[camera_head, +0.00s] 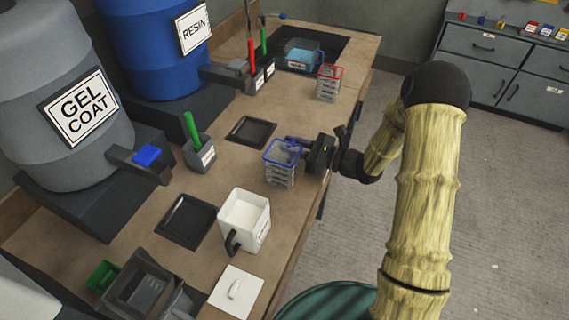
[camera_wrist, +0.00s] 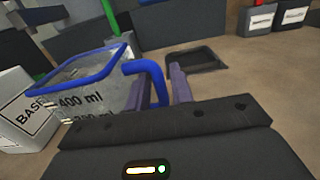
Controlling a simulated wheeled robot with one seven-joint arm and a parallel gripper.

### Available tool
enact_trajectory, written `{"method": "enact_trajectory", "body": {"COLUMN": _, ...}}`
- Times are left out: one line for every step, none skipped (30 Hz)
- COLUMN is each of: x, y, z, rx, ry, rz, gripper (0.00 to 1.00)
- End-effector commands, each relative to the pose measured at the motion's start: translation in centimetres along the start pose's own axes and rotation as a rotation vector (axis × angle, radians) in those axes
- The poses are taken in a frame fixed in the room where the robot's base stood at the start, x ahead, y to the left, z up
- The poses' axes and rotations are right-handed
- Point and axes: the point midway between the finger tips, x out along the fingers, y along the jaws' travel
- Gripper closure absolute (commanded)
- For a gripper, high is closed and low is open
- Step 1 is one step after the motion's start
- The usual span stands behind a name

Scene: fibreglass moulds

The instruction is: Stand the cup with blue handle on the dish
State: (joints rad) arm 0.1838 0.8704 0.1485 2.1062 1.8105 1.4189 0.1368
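The clear cup with a blue rim and blue handle (camera_head: 281,168) is upright at the bench's right side, by my gripper (camera_head: 303,143). In the wrist view the cup (camera_wrist: 100,97) shows volume marks, and its blue handle (camera_wrist: 146,67) curves down between my two fingers (camera_wrist: 161,90). The fingers are close on either side of the handle; I cannot tell whether they press on it. A black square dish (camera_head: 251,131) lies empty just left of the cup and also shows in the wrist view (camera_wrist: 197,60). A second black dish (camera_head: 187,222) lies nearer the front.
A white pitcher (camera_head: 244,218) stands in front of the cup, and a red-rimmed cup (camera_head: 328,83) behind it. A holder with a green-handled tool (camera_head: 200,152) stands left of the near-cup dish. Gel coat (camera_head: 65,110) and resin (camera_head: 165,45) drums line the left.

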Motion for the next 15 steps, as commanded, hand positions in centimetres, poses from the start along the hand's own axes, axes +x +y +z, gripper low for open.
{"method": "enact_trajectory", "body": {"x": -0.01, "y": 0.0, "z": 0.01, "rx": 0.0, "ry": 0.0, "rz": 0.0, "gripper": 0.77}}
{"method": "enact_trajectory", "body": {"x": -0.01, "y": 0.0, "z": 0.01, "rx": 0.0, "ry": 0.0, "rz": 0.0, "gripper": 0.77}}
{"method": "enact_trajectory", "body": {"x": -0.02, "y": 0.0, "z": 0.01, "rx": 0.0, "ry": 0.0, "rz": 0.0, "gripper": 0.77}}
{"method": "enact_trajectory", "body": {"x": -0.02, "y": 0.0, "z": 0.01, "rx": 0.0, "ry": 0.0, "rz": 0.0, "gripper": 0.77}}
{"method": "enact_trajectory", "body": {"x": -0.02, "y": 0.0, "z": 0.01, "rx": 0.0, "ry": 0.0, "rz": 0.0, "gripper": 0.83}}
{"method": "enact_trajectory", "body": {"x": -0.02, "y": 0.0, "z": 0.01, "rx": 0.0, "ry": 0.0, "rz": 0.0, "gripper": 0.91}}
{"method": "enact_trajectory", "body": {"x": -0.02, "y": 0.0, "z": 0.01, "rx": 0.0, "ry": 0.0, "rz": 0.0, "gripper": 0.97}}
{"method": "enact_trajectory", "body": {"x": -0.02, "y": 0.0, "z": 0.01, "rx": 0.0, "ry": 0.0, "rz": 0.0, "gripper": 1.0}}
{"method": "enact_trajectory", "body": {"x": -0.03, "y": 0.0, "z": 0.01, "rx": 0.0, "ry": 0.0, "rz": 0.0, "gripper": 1.0}}
{"method": "enact_trajectory", "body": {"x": -0.03, "y": 0.0, "z": 0.01, "rx": 0.0, "ry": 0.0, "rz": 0.0, "gripper": 1.0}}
{"method": "enact_trajectory", "body": {"x": -0.02, "y": 0.0, "z": 0.03, "rx": 0.0, "ry": 0.0, "rz": 0.0, "gripper": 1.0}}
{"method": "enact_trajectory", "body": {"x": -0.02, "y": 0.0, "z": 0.03, "rx": 0.0, "ry": 0.0, "rz": 0.0, "gripper": 1.0}}
{"method": "enact_trajectory", "body": {"x": -0.02, "y": 0.0, "z": 0.03, "rx": 0.0, "ry": 0.0, "rz": 0.0, "gripper": 1.0}}
{"method": "enact_trajectory", "body": {"x": -0.02, "y": 0.0, "z": 0.03, "rx": 0.0, "ry": 0.0, "rz": 0.0, "gripper": 1.0}}
{"method": "enact_trajectory", "body": {"x": -0.02, "y": 0.0, "z": 0.03, "rx": 0.0, "ry": 0.0, "rz": 0.0, "gripper": 1.0}}
